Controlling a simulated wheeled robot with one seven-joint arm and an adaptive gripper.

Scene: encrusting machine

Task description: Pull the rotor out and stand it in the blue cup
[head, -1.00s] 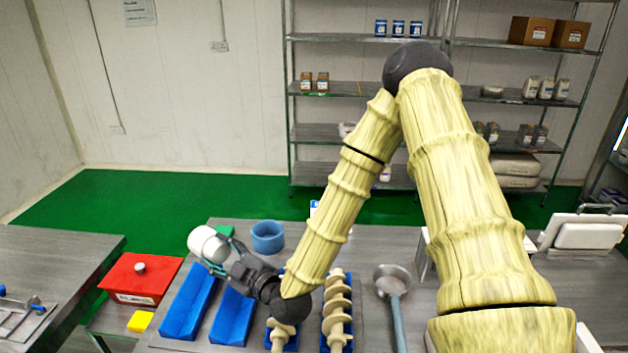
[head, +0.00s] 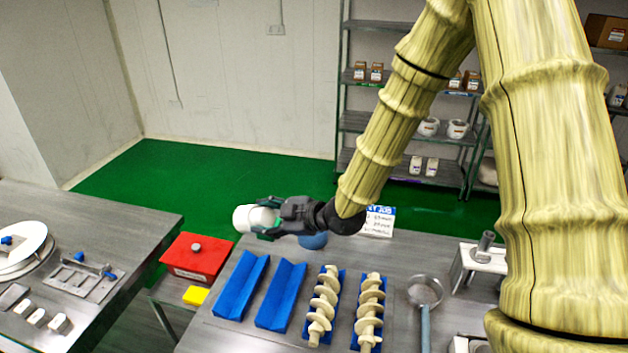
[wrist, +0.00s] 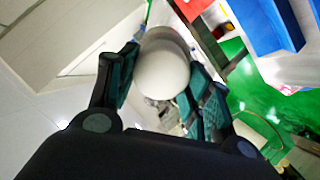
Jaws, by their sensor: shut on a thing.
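My gripper (head: 262,219) is shut on a white, rounded piece, which I take to be the rotor (head: 242,217), in the middle of the head view. The gripper points left and holds the rotor above the table. In the wrist view the rotor (wrist: 163,68) sits between the two teal-padded fingers, its pale round end facing the camera. The blue cup (head: 313,242) stands on the table; my gripper and wrist cover its upper part in the head view, so its opening is hidden. The rotor is to the left of the cup in that picture.
Two blue V-shaped trays (head: 241,286) lie on the metal table, beside cream screws (head: 322,305) on blue holders. A sieve (head: 425,291) lies to their right. A red box (head: 196,257) and yellow block (head: 195,295) stand left. A lettered sign (head: 379,221) stands behind.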

